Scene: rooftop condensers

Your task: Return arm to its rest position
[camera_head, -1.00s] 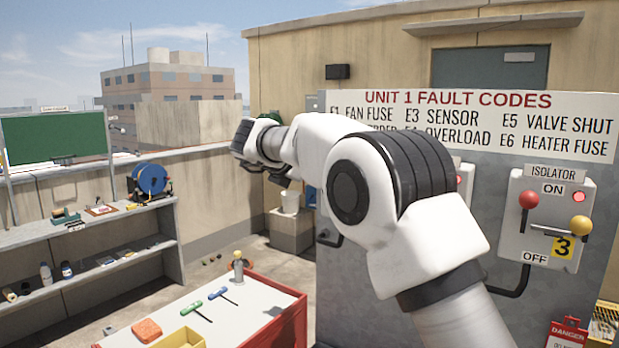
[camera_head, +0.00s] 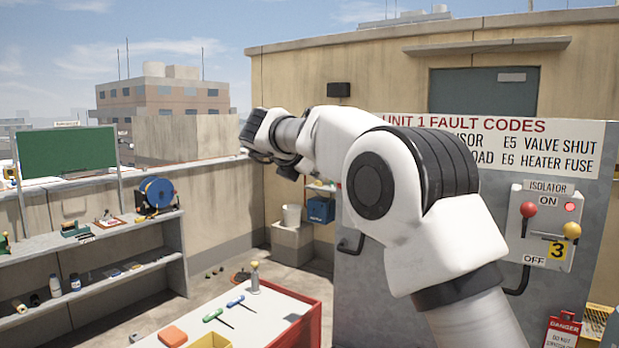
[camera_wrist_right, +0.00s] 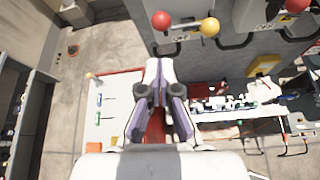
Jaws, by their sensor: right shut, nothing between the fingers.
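My right arm (camera_head: 400,190) rises from the bottom right of the head view and bends left, in front of the fault-code panel. My right gripper (camera_head: 268,158) is at its far left end, partly hidden by the wrist, in the air left of the panel. In the right wrist view the gripper (camera_wrist_right: 160,63) has its fingers together, with nothing held between them. It is above the red-edged workbench (camera_wrist_right: 110,75). My left gripper is not in view.
The grey panel (camera_head: 400,290) carries the fault-code sign (camera_head: 560,145) and the isolator (camera_head: 545,230). The workbench (camera_head: 270,338) holds green and blue tools. Shelves (camera_head: 150,235) with a blue reel (camera_head: 157,192) stand at left. Open floor lies between.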

